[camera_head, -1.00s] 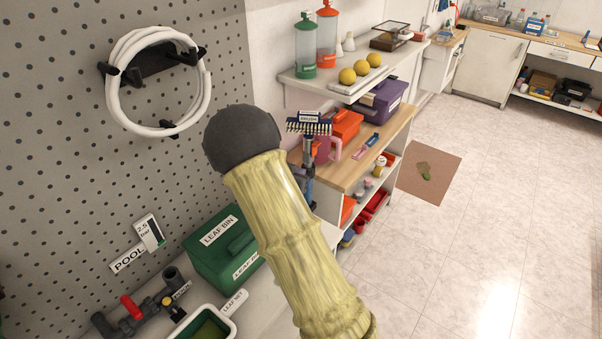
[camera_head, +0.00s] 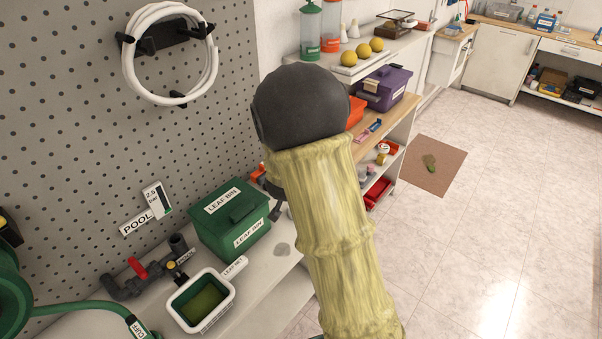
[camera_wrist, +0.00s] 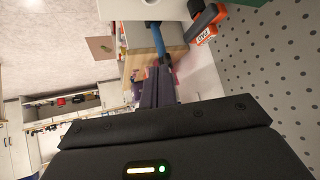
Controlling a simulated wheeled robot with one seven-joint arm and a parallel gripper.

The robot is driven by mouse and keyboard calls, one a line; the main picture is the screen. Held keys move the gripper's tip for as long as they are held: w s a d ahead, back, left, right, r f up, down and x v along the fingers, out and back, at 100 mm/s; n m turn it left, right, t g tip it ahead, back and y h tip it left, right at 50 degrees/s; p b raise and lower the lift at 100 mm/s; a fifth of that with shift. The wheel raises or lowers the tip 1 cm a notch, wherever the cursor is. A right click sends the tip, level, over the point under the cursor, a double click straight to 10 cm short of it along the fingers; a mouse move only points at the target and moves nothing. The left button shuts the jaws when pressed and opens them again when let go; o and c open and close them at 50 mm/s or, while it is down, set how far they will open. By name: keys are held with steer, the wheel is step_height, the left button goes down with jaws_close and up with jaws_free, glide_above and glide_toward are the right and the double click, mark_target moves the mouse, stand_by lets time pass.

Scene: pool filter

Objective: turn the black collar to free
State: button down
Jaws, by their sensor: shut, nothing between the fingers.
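I cannot pick out the black collar for certain. Dark pipework (camera_head: 140,280) with a red valve handle (camera_head: 137,267) lies on the bench at the lower left of the head view, with a small label beside it. My gripper (camera_wrist: 160,145) shows as a black body across the bottom of the wrist view. It is shut and holds nothing; its fingertips are not clearly seen. In the head view my gripper is hidden behind my yellow-sleeved arm, which also covers part of the bench end.
A green leaf bin (camera_head: 231,222) and a white leaf-net tray (camera_head: 201,301) stand on the bench. A green hose (camera_head: 85,306) lies at lower left. An orange labelled part (camera_wrist: 207,30) and blue bar (camera_wrist: 159,42) are ahead in the wrist view. Open floor (camera_head: 480,250) lies right.

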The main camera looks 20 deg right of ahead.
steer(key=s+a+f+n+g+y+b, duration=0.1)
steer(key=s+a+n+g+y+b, duration=0.1)
steer(key=s, duration=1)
steer(key=s+a+f+n+g+y+b, duration=0.2)
steer(key=s+a+n+g+b, duration=0.1)
steer(key=s, duration=0.8)
steer(key=shift+s+a+f+n+g+b, duration=0.2)
steer(key=shift+s+f+n+g+b, duration=0.25)
steer(key=shift+n, duration=0.35)
steer(key=shift+w+r, duration=0.1)
steer(key=shift+w, duration=0.05)
